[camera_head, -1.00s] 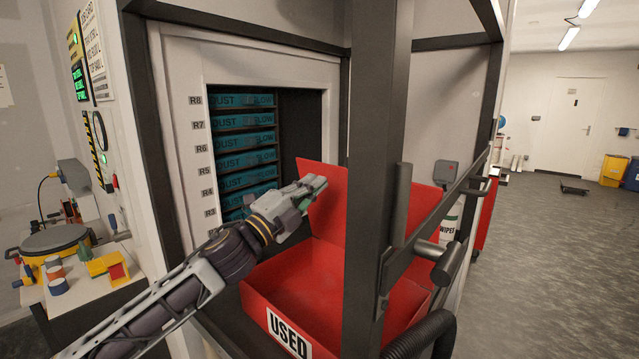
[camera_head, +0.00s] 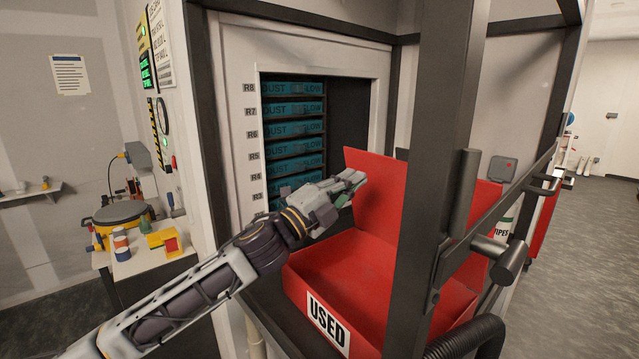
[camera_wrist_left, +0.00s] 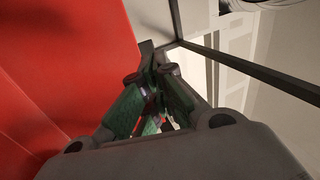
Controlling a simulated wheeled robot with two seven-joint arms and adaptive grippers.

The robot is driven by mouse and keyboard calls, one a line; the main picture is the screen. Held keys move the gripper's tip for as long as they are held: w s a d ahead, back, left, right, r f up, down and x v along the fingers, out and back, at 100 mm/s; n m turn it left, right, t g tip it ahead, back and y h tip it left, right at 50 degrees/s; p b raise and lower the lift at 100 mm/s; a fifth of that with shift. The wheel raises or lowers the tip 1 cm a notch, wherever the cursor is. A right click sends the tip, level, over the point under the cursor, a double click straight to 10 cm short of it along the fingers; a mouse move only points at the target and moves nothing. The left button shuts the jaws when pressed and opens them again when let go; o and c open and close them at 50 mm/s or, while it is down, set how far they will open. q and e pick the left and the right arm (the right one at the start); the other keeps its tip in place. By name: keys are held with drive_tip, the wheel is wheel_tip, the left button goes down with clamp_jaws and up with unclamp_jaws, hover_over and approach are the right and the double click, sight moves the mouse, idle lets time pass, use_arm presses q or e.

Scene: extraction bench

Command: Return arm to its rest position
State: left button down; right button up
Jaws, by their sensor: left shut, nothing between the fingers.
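My left arm comes in from the lower left in the head view. Its gripper (camera_head: 350,186) is shut and empty, in front of the rack opening and at the left of the red bin's raised back panel. In the left wrist view the fingers (camera_wrist_left: 158,72) are closed together at the tips, with red panel surface to their left. The red USED bin (camera_head: 345,270) stands open below and to the right of the gripper; its visible floor looks bare. My right gripper is not in view.
The rack (camera_head: 292,135) holds several teal trays beside row labels. A dark upright post (camera_head: 440,150) and a rail with a handle (camera_head: 500,255) stand at the right of the arm. A small bench (camera_head: 125,235) with coloured parts is at the left.

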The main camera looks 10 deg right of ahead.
use_arm(q)
drive_tip(key=s+a+f+n+t+y, duration=0.1)
drive_tip(key=a+f+n+y, duration=0.75)
drive_tip(key=f, duration=0.65)
drive_tip(key=s+a+f+n+t+y, duration=0.1)
drive_tip(key=a+f+n+y, duration=0.5)
drive_tip(key=a+f+n, duration=0.75)
drive_tip(key=s+a+f+n+g+y, duration=0.25)
drive_tip(key=s+a+f+g, duration=0.35)
drive_tip(key=s+f, duration=0.6)
drive_tip(key=s+a+f+n+g+y, duration=0.2)
drive_tip(key=s+a+f+n+g, duration=0.15)
drive_tip(key=s+a+f, duration=0.85)
drive_tip(key=s+d+f+g, duration=0.1)
drive_tip(key=s+d+f, duration=0.1)
drive_tip(key=f, duration=1.4)
drive_tip(key=s+d+f+g, duration=0.1)
drive_tip(key=s+f, duration=0.1)
drive_tip(key=f, duration=1.3)
drive_tip(key=s+a+f, duration=0.2)
drive_tip(key=s+f, duration=0.8)
drive_tip(key=s, duration=0.1)
drive_tip(key=s+a+f, duration=0.2)
drive_tip(key=s+f, duration=0.7)
drive_tip(key=s, duration=0.2)
drive_tip(key=shift+s+f+m+g, duration=0.2)
drive_tip(key=shift+f+m+g, duration=0.2)
drive_tip(key=shift+g, duration=0.05)
